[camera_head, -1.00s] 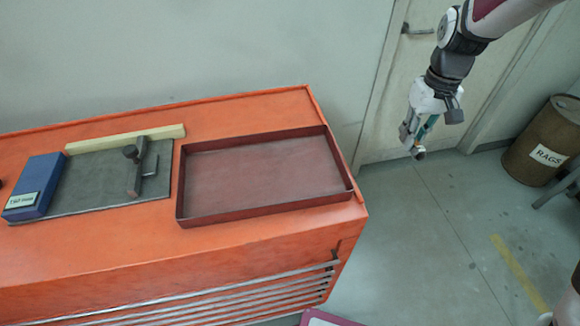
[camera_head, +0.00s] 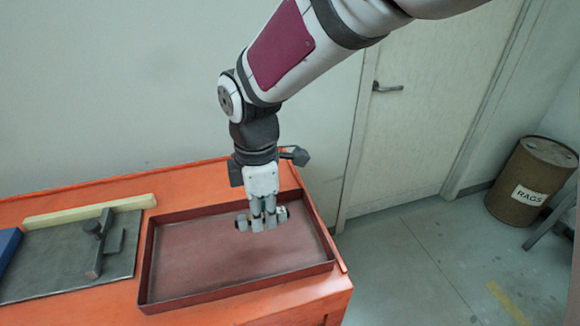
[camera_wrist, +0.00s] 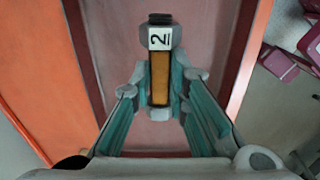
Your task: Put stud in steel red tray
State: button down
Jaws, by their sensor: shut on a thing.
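The red steel tray (camera_head: 185,262) is an empty shallow rectangle on the orange cabinet; its floor also shows in the wrist view (camera_wrist: 200,30). My gripper (camera_head: 262,222) is above the tray's far right part and points down. In the wrist view my gripper (camera_wrist: 160,95) is shut on the stud (camera_wrist: 160,80), which lies between the fingertips. The stud shows a rusty orange-brown shank, a grey piece and dark tip at its far end, and a white tag marked 2. In the head view the fingers hide most of the stud. Its height above the tray floor is hard to tell.
Left of the tray, a grey mat (camera_head: 60,272) holds a dark metal tool (camera_head: 98,243), with a pale wooden strip (camera_head: 90,211) behind and a blue box (camera_head: 8,246) beside it. A wall rises behind the cabinet. A rags drum (camera_head: 532,185) stands at far right.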

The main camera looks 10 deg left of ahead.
aim_at(265, 242)
jog(key=shift+f, duration=2.8)
jog(key=shift+f, duration=0.1)
jog(key=c, duration=1.6)
grip_release()
jog(key=shift+o, duration=0.2)
